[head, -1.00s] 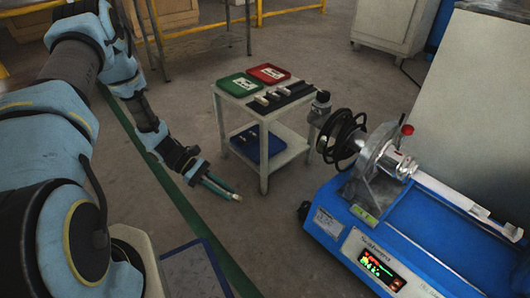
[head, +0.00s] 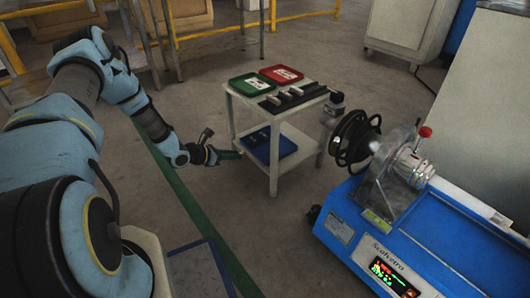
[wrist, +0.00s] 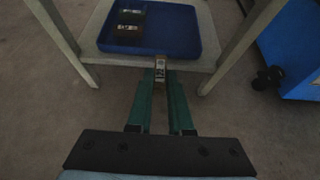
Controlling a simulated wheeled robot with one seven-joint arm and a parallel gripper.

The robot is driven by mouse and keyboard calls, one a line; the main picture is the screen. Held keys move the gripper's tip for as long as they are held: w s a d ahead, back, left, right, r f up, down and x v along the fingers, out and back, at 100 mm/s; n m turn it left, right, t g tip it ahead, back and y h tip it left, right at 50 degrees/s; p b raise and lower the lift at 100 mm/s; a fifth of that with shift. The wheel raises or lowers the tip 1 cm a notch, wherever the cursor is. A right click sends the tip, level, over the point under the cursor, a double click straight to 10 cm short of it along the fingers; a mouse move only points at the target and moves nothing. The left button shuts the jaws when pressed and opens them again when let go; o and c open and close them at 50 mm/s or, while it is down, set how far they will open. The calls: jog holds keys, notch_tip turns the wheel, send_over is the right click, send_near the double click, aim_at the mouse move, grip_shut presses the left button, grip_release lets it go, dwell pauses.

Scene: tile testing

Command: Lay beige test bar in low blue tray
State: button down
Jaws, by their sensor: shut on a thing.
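The low blue tray (head: 287,146) lies on the lower shelf of a small white stand. In the wrist view the tray (wrist: 180,32) is just ahead, with two dark pieces with pale labels in its left part. My gripper (head: 238,155) reaches level toward the shelf's left side. Its green fingers (wrist: 162,76) are shut on the beige test bar (wrist: 160,67), whose small marked end shows between the tips. The bar is at the shelf's near edge, outside the tray's near rim in the picture. Its height over the shelf is unclear, and the fingers hide the rest of it.
The stand's top holds a green tray (head: 250,84), a red tray (head: 281,74) and a dark rack (head: 297,98) with pieces. Stand legs (wrist: 240,45) flank the opening. A blue testing machine (head: 430,230) stands to the right.

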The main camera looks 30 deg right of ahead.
jog(key=b, duration=0.4)
send_over(261, 153)
jog(key=a, duration=0.1)
jog(key=shift+s, duration=0.15)
jog(key=shift+d+f, duration=0.1)
jog(key=shift+d, duration=0.45)
notch_tip(261, 153, down, 4)
jog(key=b, duration=0.2)
jog(key=shift+r+b, duration=0.2)
jog(key=shift+b, duration=0.1)
jog(key=shift+r, duration=0.15)
jog(key=c, duration=0.8)
grip_release()
jog(key=shift+c, duration=0.2)
